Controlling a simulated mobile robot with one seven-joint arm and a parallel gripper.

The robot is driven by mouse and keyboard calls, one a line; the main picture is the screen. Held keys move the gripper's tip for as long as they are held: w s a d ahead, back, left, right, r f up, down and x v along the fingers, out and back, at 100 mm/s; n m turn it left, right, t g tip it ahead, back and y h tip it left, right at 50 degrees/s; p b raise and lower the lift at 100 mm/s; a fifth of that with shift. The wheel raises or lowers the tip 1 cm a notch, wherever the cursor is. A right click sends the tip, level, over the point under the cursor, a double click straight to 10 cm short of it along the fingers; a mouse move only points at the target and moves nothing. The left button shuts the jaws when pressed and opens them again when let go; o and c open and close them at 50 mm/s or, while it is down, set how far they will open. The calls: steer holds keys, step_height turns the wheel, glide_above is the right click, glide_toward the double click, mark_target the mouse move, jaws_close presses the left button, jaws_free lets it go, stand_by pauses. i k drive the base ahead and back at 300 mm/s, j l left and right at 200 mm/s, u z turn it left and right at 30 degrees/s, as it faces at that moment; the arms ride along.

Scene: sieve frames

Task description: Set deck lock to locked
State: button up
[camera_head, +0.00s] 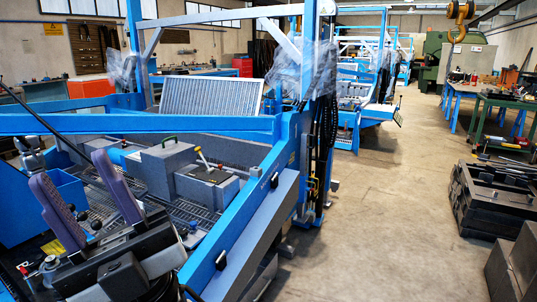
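No part in view carries a readable deck lock label. A grey box (208,186) on the blue machine deck has a short lever (204,160) on top, with a small red and a pale end, and may be the lock. The lever leans up and left; its locked or unlocked state cannot be read.
Blue beams (140,124) frame the deck, and a blue upright (303,150) with black hoses stands at its right. Dark stacked blocks (492,200) and a green workbench (505,104) lie at the far right. The concrete floor (385,220) between is clear.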

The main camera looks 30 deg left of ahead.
mark_target(203, 158)
steer(key=i+u, duration=0.45)
steer(key=i+l+u, duration=0.15)
steer(key=i+u, duration=0.3)
steer(key=i, duration=0.15)
steer(key=i+l+u, duration=0.3)
steer(key=i+u, duration=0.15)
steer(key=i+l+u, duration=0.75)
steer(key=l+u, duration=0.15)
steer(key=l, duration=0.15)
